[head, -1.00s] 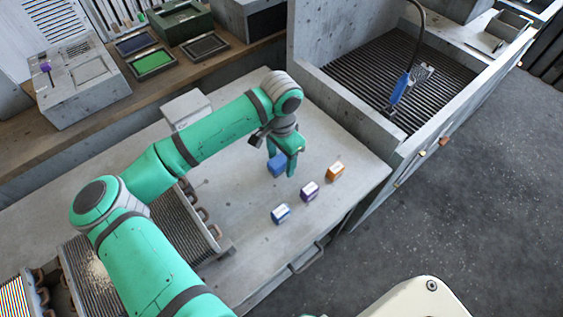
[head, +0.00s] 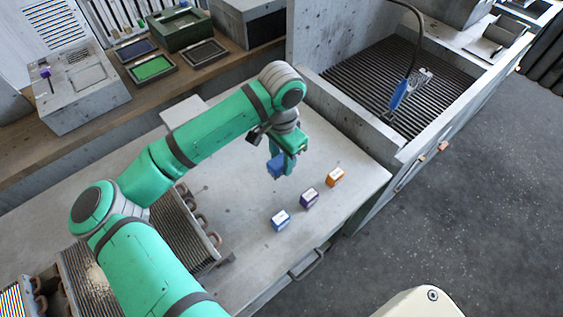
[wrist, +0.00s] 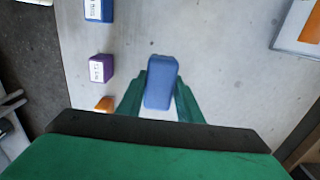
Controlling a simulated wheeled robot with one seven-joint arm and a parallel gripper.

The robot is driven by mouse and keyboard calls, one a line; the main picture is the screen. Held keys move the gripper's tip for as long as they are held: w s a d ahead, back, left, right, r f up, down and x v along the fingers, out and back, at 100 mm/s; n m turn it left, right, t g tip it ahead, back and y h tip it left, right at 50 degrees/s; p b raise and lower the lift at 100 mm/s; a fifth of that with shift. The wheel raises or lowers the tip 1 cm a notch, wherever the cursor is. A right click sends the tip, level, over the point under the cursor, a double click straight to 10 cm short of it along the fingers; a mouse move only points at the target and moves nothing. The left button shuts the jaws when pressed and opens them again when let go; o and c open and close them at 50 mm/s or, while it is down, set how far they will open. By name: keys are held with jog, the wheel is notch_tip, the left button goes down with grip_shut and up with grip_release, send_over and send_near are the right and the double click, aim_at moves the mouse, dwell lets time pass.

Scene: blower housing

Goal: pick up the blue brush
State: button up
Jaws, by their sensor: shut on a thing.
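The blue brush (head: 275,166) looks like a plain block with rounded edges; no bristles show. It sits between the green fingers of my gripper (head: 281,168), which is shut on it. In the wrist view the brush (wrist: 161,82) stands out between the two fingertips (wrist: 160,95), its top face toward the camera. Its underside is hidden, so I cannot tell how far it is from the grey worktop (head: 240,195). Another blue-handled tool (head: 399,95) is at the end of a hose in the grated basin.
Small labelled boxes stand right of my gripper: orange (head: 334,177), purple (head: 309,198) and blue (head: 280,220). A ribbed tray (head: 190,240) lies under my arm. The basin's concrete wall (head: 350,115) rises behind right. The worktop between tray and boxes is clear.

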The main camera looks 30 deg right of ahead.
jog(key=s+a+r, duration=0.5)
jog(key=s+r, duration=0.3)
jog(key=s, duration=0.3)
jog(key=shift+s, duration=0.25)
jog(key=shift+r, duration=0.1)
jog(key=shift+w, duration=0.1)
jog(key=shift+o, duration=0.9)
jog(key=shift+s+d, duration=0.1)
jog(key=shift+s, duration=0.1)
jog(key=shift+a, duration=0.2)
jog(key=shift+w, duration=0.1)
